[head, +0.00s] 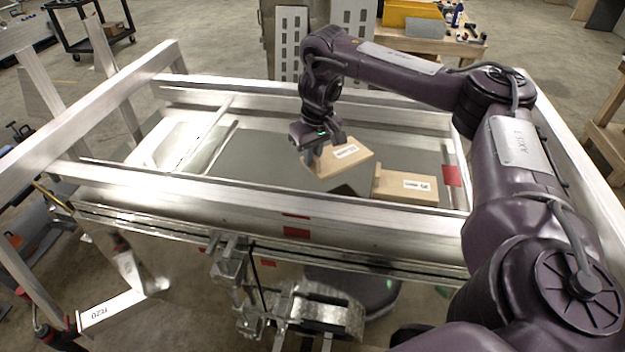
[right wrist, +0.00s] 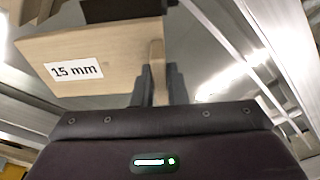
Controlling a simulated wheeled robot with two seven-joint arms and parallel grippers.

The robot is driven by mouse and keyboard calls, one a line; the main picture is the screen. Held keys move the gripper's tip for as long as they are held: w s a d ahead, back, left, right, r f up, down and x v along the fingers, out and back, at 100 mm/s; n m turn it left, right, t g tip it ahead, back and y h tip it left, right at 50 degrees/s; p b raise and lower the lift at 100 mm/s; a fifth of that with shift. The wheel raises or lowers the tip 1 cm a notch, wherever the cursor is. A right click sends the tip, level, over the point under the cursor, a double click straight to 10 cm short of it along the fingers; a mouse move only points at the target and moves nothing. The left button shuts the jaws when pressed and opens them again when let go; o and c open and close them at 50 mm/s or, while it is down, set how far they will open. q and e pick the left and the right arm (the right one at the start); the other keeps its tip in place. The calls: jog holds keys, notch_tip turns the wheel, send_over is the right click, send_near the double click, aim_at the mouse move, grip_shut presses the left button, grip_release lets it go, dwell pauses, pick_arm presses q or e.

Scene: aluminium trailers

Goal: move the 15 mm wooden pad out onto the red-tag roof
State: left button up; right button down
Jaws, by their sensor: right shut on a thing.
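The 15 mm wooden pad (head: 352,160) is a pale wooden piece with a white label, held above the grey panel inside the aluminium frame. In the right wrist view its label on the pad (right wrist: 95,75) reads "15 mm". My right gripper (head: 322,152) is shut on the pad's upright edge strip, and its fingers (right wrist: 158,85) show on both sides of that strip. The grey panel (head: 260,158) lies between the frame rails. A red tag (head: 452,176) is on the frame's right end and another red tag (head: 296,232) is on the near rail. My left gripper is not in view.
A second labelled wooden pad (head: 408,198) sits right of the held one, near the frame's right end. The near rail (head: 250,198) and far rail (head: 300,108) border the panel. A workbench with a yellow bin (head: 405,14) stands behind. The panel's left part is clear.

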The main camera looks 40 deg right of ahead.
aim_at(312, 167)
notch_tip(312, 167, down, 4)
jog(key=shift+s+a+r+b, duration=0.1)
jog(key=shift+b, duration=0.8)
jog(key=shift+f, duration=0.65)
notch_tip(312, 167, down, 3)
jog(key=shift+f+b, duration=0.15)
jog(key=shift+b, duration=0.6)
jog(key=c, duration=1.5)
grip_release()
jog(key=shift+o, duration=0.2)
